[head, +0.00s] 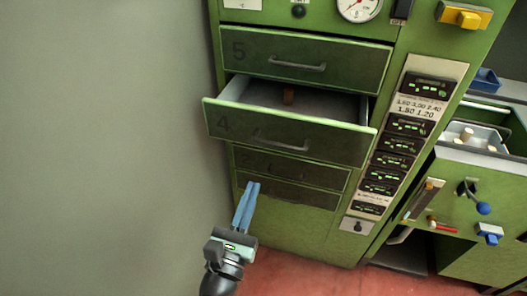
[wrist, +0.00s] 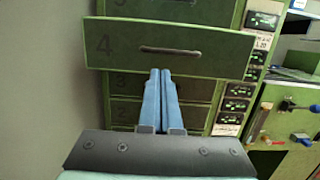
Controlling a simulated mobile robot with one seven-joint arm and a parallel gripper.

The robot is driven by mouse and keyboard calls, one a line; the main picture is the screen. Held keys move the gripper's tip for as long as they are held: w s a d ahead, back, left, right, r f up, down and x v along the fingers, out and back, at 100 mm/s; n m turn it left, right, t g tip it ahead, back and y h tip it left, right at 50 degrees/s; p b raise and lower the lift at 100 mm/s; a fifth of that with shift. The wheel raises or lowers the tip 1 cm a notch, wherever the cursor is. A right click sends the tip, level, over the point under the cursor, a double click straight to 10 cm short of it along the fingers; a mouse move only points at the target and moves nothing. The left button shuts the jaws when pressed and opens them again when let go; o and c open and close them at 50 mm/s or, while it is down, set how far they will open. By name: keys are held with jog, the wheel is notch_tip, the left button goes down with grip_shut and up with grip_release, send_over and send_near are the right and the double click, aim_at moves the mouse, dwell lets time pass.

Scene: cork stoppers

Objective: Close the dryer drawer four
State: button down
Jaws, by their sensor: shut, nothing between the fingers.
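Dryer drawer four (head: 290,133) is pulled out of the green cabinet (head: 300,212) in the head view. In the wrist view the drawer four front (wrist: 205,52) spans the upper middle. My gripper (head: 247,190) is shut and empty, with light blue fingers. In the head view it is below and left of the drawer front. In the wrist view the fingertips (wrist: 160,72) appear just under the drawer's handle; I cannot tell whether they touch it.
Drawer five (head: 300,60) above is shut, as are the drawers below (head: 290,170). A column of displays (head: 408,125) runs right of the drawers. Another green machine with levers (head: 470,200) stands at right. A grey wall (head: 100,150) is at left; red floor (head: 310,281) lies below.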

jog(key=x, duration=0.9)
jog(key=shift+w, duration=0.35)
jog(key=shift+d, duration=0.15)
